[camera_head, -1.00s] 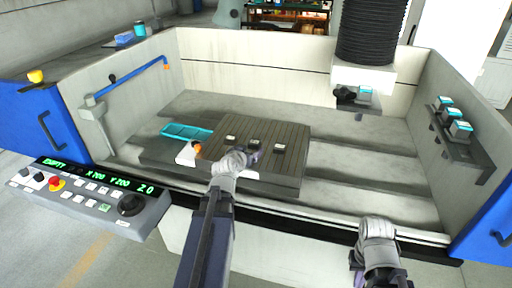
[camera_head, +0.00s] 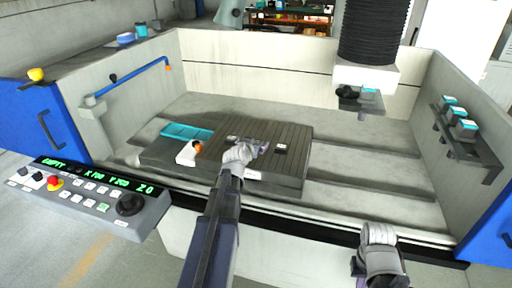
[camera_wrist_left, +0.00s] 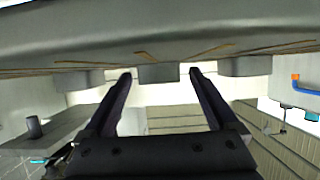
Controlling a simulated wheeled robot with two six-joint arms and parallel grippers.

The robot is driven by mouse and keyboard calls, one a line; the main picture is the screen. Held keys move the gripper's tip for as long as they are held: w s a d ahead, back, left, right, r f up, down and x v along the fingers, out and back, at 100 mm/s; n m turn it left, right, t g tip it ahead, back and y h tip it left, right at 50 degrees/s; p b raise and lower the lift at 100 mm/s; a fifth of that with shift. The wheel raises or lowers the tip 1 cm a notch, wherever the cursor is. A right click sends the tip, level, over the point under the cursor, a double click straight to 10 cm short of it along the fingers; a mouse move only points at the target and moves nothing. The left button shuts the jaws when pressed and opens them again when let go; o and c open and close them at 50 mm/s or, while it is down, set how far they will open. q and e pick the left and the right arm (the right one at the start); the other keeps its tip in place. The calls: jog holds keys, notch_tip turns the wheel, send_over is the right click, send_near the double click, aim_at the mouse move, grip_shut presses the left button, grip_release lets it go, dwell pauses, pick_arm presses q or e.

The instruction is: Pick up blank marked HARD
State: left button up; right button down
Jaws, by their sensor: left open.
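Several small dark blanks with pale tops stand in a row on the slotted table (camera_head: 290,185). The left blank (camera_head: 232,138) and the right blank (camera_head: 280,149) show, while my left gripper (camera_head: 259,146) largely covers the middle one. No marking is legible, so I cannot tell which is HARD. In the left wrist view the scene appears upside down. There my left gripper (camera_wrist_left: 160,74) is open, its fingers pointing towards the middle blank (camera_wrist_left: 158,73), with one finger to each side. Contact is not visible. My right gripper (camera_head: 358,266) is low at the right, its jaws unclear.
A turquoise tray (camera_head: 185,132) and a white holder with an orange knob (camera_head: 189,152) stand left of the blanks. A machine head (camera_head: 362,80) hangs above right. A side shelf (camera_head: 465,147) bears several blocks. The tank's front edge (camera_head: 320,230) lies beneath my arms.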

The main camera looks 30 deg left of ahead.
pick_arm(q)
grip_shut()
dwell(0.8)
jog(key=shift+r, duration=0.1)
